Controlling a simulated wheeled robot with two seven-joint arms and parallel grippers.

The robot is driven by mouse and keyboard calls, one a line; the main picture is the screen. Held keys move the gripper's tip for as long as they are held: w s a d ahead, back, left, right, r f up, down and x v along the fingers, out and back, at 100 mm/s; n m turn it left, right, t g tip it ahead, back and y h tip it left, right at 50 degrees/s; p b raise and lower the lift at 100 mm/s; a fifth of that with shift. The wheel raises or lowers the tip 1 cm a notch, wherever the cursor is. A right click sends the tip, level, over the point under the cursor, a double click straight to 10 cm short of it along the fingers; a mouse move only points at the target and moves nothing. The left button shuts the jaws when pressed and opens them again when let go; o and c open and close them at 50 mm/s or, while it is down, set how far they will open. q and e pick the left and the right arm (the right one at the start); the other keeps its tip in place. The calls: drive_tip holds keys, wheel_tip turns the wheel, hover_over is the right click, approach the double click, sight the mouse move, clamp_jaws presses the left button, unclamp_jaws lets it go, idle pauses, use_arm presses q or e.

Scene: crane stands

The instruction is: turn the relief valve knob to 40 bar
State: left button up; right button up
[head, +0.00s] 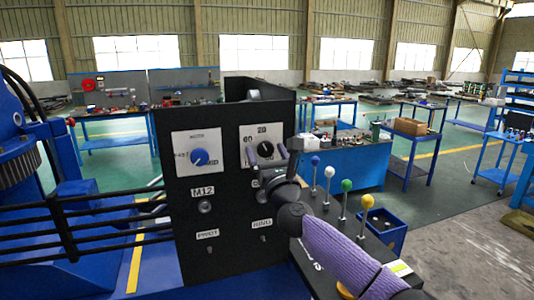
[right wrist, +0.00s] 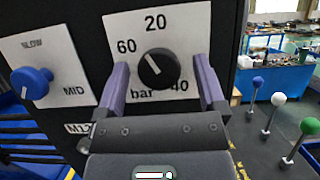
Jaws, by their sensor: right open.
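The relief valve knob (right wrist: 160,70) is a round black knob with a white pointer line on a white dial plate (right wrist: 133,28). The plate reads 60 at left, 20 at top, 40 at lower right and "bar" below. The pointer aims up and left, between 60 and 20. In the head view the knob (head: 265,148) sits on the upper right of the black panel. My right gripper (right wrist: 161,78) is open, one purple finger on each side of the knob; I cannot tell whether they touch it. It also shows in the head view (head: 273,156). My left gripper is not in view.
A blue knob (head: 199,157) with its own plate is left of the dial on the black panel (head: 225,215). Several levers with coloured balls, including a blue (head: 315,161) and a green one (head: 346,185), stand to the right. Workbenches stand farther back.

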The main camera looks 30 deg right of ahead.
clamp_jaws()
drive_tip(key=shift+n+y, duration=0.4)
drive_tip(key=n+y+p, duration=0.1)
drive_tip(key=n, duration=0.1)
drive_tip(key=n+y+p, duration=0.1)
drive_tip(key=n, duration=0.2)
drive_tip(key=shift+d+r+y, duration=0.1)
drive_tip(key=shift+y, duration=0.2)
drive_tip(key=n+y, duration=0.1)
drive_tip(key=n, duration=0.2)
drive_tip(key=n+y+p, duration=0.1)
drive_tip(key=n, duration=0.2)
drive_tip(key=shift+d+n+g+y, duration=0.1)
drive_tip(key=shift+n+g+y, duration=0.2)
drive_tip(key=shift+y, duration=0.1)
drive_tip(key=n+g+y+p, duration=0.1)
drive_tip(key=n, duration=0.2)
drive_tip(key=n+g, duration=0.1)
drive_tip(key=n, duration=0.2)
drive_tip(key=shift+s+r+y+p, duration=0.1)
drive_tip(key=shift+y+p, duration=0.25)
drive_tip(key=shift+y, duration=0.05)
drive_tip(key=n+g+p, duration=0.1)
drive_tip(key=n, duration=0.3)
drive_tip(key=shift+p, duration=0.35)
drive_tip(key=shift+n+g, duration=0.4)
